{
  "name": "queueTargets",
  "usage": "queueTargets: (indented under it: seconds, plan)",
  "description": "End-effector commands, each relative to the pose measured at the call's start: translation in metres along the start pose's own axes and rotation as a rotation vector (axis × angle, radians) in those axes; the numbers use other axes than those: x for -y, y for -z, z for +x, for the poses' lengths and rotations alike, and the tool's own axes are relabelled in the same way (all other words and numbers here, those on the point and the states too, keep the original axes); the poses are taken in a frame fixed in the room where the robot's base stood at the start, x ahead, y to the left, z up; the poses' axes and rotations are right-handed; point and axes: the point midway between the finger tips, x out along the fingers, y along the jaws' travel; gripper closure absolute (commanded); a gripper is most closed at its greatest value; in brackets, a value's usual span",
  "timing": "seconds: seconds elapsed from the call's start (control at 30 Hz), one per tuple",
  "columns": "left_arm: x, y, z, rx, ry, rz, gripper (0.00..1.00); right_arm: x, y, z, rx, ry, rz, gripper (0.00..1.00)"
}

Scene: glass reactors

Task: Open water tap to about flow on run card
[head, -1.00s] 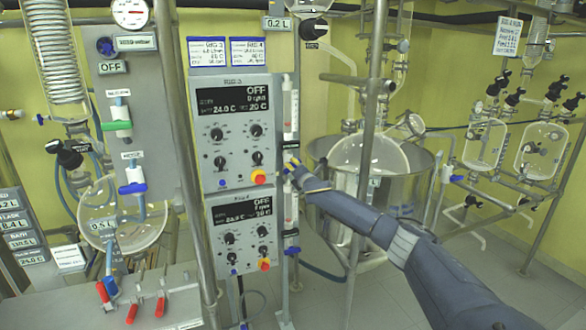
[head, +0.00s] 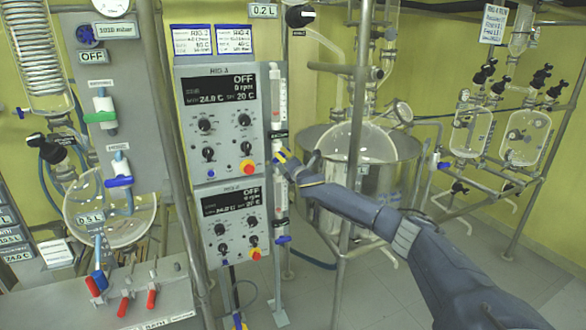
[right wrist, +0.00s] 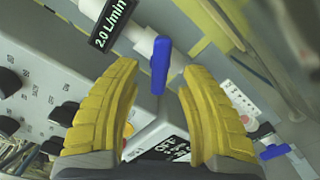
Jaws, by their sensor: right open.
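In the right wrist view, a blue tap handle (right wrist: 160,65) stands between the open yellow fingertips of my right gripper (right wrist: 160,72), with visible gaps on both sides. A black display beside it (right wrist: 110,22) reads 2.0 L/min. In the head view, my right gripper (head: 283,160) is at the narrow column of flow tubes (head: 278,95), right of the control boxes, and hides that tap. A lower blue tap handle (head: 283,240) is on the same column. Two run cards (head: 193,40) (head: 234,40) hang above; their small print is unreadable.
The upper control box (head: 218,120) and lower control box (head: 233,220) both read OFF. A steel post (head: 356,150) and a steel vessel (head: 400,155) stand to the right. A metal bench (head: 170,295) with red-handled valves is at lower left.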

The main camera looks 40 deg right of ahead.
Motion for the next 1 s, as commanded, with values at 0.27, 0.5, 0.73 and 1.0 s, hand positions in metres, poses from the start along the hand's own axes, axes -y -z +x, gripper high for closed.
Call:
queueTargets:
  seconds: [0.27, 0.5, 0.73, 1.0]
  plan:
    - [0.000, 0.000, 0.000, 0.000, 0.000, 0.000, 0.56, 0.001, 0.000, -0.040, -0.002, 0.000, 0.000, 0.58]
    - [-0.001, 0.000, 0.000, 0.000, 0.000, 0.000, 0.56, 0.001, 0.000, -0.068, -0.001, 0.001, 0.000, 0.58]
    - [-0.001, 0.000, 0.000, 0.000, 0.000, 0.000, 0.56, 0.000, 0.000, -0.083, 0.000, 0.000, 0.000, 0.58]
    - [-0.001, 0.001, 0.000, 0.000, 0.000, 0.000, 0.56, 0.000, 0.000, -0.087, 0.000, 0.000, 0.001, 0.58]
